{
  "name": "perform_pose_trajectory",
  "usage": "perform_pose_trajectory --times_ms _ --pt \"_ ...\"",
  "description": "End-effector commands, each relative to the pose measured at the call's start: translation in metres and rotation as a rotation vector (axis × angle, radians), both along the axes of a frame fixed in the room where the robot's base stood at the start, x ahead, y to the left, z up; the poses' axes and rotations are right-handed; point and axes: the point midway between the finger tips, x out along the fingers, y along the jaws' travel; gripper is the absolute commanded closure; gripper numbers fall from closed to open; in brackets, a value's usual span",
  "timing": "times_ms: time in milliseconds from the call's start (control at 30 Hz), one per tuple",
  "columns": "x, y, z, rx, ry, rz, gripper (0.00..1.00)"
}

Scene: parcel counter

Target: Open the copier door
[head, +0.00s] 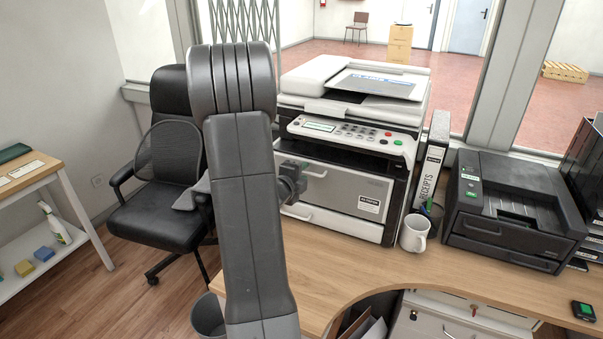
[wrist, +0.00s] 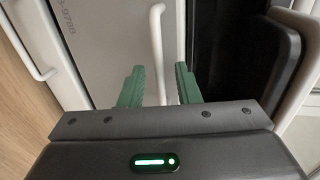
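The copier (head: 335,235) stands on the counter, in the middle of the head view. Its grey front door (head: 345,192) looks shut and carries a white label at its right. The pale bar handle of the door (wrist: 157,50) shows in the wrist view, running between my two green fingers. My gripper (wrist: 158,82) is open, with a finger on each side of the handle and a gap to both. I cannot tell how deep the handle sits between them. In the head view my gripper (head: 300,184) is at the door's left part, and my arm hides the copier's left side.
A lower drawer handle (wrist: 30,45) shows left in the wrist view. Right of the copier stand a receipts binder (head: 430,165), a white mug (head: 414,233) and a black printer (head: 512,212). The counter (head: 400,278) in front is clear. A black office chair (head: 170,190) stands left.

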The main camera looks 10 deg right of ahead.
Motion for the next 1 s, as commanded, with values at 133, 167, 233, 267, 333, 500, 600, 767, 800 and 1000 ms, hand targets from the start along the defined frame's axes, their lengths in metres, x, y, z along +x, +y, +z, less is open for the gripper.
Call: perform_pose_trajectory --times_ms 133,167,233,267,333,500,600,767,800,1000 --pt "0.0006 -0.0003 -0.0003 0.000 0.000 0.000 0.70" --pt "0.0005 -0.0002 -0.0002 0.000 0.000 0.000 0.70" --pt "0.0006 -0.0001 -0.0003 0.000 0.000 0.000 0.72" --pt "0.0005 -0.0001 -0.0003 0.000 0.000 0.000 0.78" --pt "0.0005 -0.0001 -0.0002 0.000 0.000 0.000 0.92" --pt "0.0003 0.0000 -0.0002 0.000 0.000 0.000 1.00" --pt "0.0003 0.0000 -0.0004 0.000 0.000 0.000 1.00" --pt "-0.0006 0.0008 -0.0026 -0.004 -0.006 0.000 1.00" --pt "-0.0011 0.0011 -0.0035 -0.006 -0.009 0.000 1.00" --pt "-0.0054 0.0046 -0.0101 -0.026 -0.041 0.001 1.00"
